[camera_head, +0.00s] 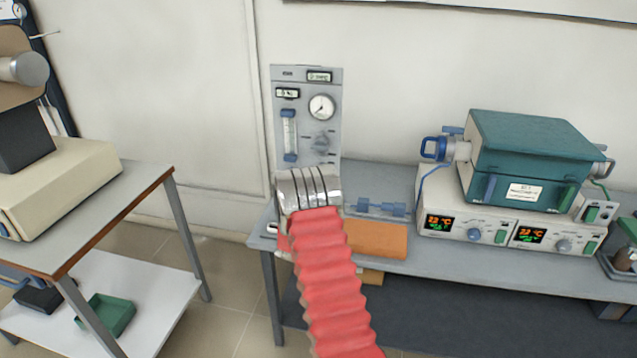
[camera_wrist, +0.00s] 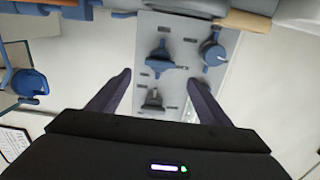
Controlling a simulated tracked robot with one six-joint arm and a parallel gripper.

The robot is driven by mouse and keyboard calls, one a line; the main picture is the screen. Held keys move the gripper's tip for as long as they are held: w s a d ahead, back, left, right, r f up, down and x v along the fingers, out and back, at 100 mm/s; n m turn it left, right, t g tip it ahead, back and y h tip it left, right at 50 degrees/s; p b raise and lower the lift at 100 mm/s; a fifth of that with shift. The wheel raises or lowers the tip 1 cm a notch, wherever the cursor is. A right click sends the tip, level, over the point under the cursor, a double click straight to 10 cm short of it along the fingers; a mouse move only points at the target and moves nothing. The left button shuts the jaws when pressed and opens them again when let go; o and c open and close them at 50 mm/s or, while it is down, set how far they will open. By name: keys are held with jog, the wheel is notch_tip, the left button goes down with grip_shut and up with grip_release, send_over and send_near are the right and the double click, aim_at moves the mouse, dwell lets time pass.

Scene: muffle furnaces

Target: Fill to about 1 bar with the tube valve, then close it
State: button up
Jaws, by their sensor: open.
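A grey wall panel (camera_head: 333,82) stands at the back of the bench in the head view. It carries a round white pressure gauge (camera_head: 322,107), whose reading is too small to make out, and a grey knob (camera_head: 322,143). In the wrist view a light grey plate (camera_wrist: 185,27) carries a blue valve handle (camera_wrist: 160,62), a round blue fitting (camera_wrist: 213,53) and a dark handle (camera_wrist: 153,100). My gripper (camera_wrist: 160,77) is open and empty, its fingers either side of the plate's middle. I cannot tell which handle is the tube valve, or its position. My arm hides the panel's foot.
A teal-topped tube furnace (camera_head: 535,130) stands on the bench at right, above two lit displays. A blue fitting (camera_head: 380,207) and an orange block (camera_head: 377,240) lie on the bench. A wood-edged table (camera_head: 120,205) is at left, with open floor between.

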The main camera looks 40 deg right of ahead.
jog(key=x, duration=0.9)
jog(key=shift+d, duration=0.25)
jog(key=shift+w, duration=0.1)
jog(key=shift+c, duration=0.6)
jog(key=c, duration=0.9)
